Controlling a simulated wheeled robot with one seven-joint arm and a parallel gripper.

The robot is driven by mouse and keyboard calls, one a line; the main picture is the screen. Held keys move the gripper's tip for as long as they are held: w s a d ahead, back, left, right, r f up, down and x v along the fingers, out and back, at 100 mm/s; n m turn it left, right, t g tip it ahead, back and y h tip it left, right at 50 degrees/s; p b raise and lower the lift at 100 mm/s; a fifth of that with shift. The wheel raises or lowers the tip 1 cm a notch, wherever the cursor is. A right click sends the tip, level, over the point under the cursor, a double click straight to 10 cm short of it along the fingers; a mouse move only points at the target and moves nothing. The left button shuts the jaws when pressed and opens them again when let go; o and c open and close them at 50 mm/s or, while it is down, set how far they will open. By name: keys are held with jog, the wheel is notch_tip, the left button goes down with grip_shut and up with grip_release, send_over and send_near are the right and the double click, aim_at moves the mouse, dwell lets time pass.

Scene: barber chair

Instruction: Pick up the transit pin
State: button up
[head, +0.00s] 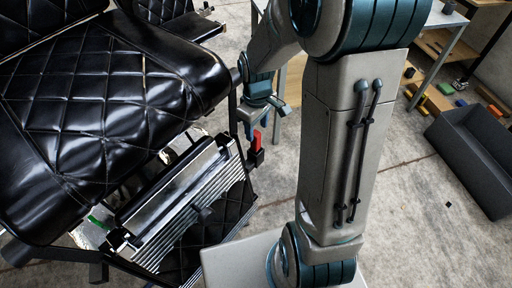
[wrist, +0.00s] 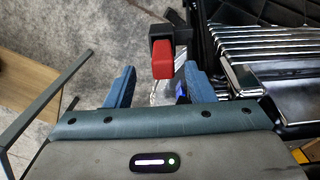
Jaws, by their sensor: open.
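The transit pin shows as a red handle (head: 256,140) at a black block at the barber chair's side; it also shows in the wrist view (wrist: 163,60). In the wrist view its red end lies between the picture lines of my blue fingertips, with a gap on both sides. My gripper (head: 250,124) is open and empty, just above the red handle in the head view; its two fingers also show in the wrist view (wrist: 160,78). I cannot tell how far the fingertips are from the handle in depth. The pin's shaft is hidden.
The black quilted barber chair (head: 110,100) fills the left, with its ribbed metal footrest (head: 195,200) close to the pin's right in the wrist view. A dark grey bin (head: 475,155) stands at the right. Bare concrete floor lies between. A table leg (wrist: 40,105) shows left in the wrist view.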

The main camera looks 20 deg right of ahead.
aim_at(255, 133)
jog(key=f, duration=0.3)
jog(key=f+b, duration=0.1)
jog(key=f, duration=0.1)
jog(key=shift+a+f, duration=0.25)
grip_shut()
